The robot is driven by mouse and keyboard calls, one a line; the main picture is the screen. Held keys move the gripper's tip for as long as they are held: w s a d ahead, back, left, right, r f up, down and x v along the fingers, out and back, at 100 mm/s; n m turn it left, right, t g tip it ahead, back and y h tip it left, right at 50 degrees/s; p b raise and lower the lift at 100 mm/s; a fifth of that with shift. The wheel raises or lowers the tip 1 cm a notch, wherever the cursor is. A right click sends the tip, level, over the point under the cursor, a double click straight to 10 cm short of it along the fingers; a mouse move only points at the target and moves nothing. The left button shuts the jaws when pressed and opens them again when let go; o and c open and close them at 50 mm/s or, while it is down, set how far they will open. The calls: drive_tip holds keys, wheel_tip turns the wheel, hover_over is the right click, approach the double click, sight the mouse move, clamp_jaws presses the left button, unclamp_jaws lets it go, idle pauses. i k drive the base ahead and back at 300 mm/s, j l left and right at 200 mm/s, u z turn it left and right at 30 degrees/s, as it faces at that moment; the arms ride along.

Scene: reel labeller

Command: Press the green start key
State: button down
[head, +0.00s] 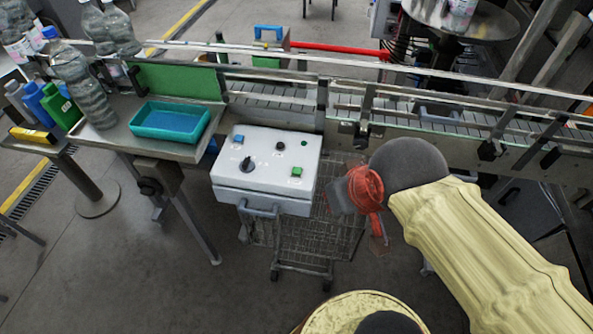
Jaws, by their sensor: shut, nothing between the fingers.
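The green start key (297,171) is a small square green key at the lower right of the white control box (228,176). It is uncovered in the head view. My gripper (379,243) hangs below the red part of my wrist, to the right of the box and lower in the picture. It is apart from the key and looks empty and shut; its fingertips are small and unclear here.
The box also bears a blue key, a black knob (246,164), a black button and a small round green part (304,143). A wire cart (300,235) stands below. The conveyor (270,97) runs behind. A teal tray (170,121) and bottles are at left.

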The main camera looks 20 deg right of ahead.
sight(296, 170)
drive_tip(key=l+u, duration=0.1)
drive_tip(key=l, duration=0.55)
drive_tip(key=l+u, duration=0.1)
drive_tip(key=l, duration=0.6)
drive_tip(key=k+l, duration=0.15)
drive_tip(key=l, duration=0.5)
drive_tip(key=i+l+u, duration=0.1)
drive_tip(key=i+l, duration=0.15)
drive_tip(key=i, duration=0.25)
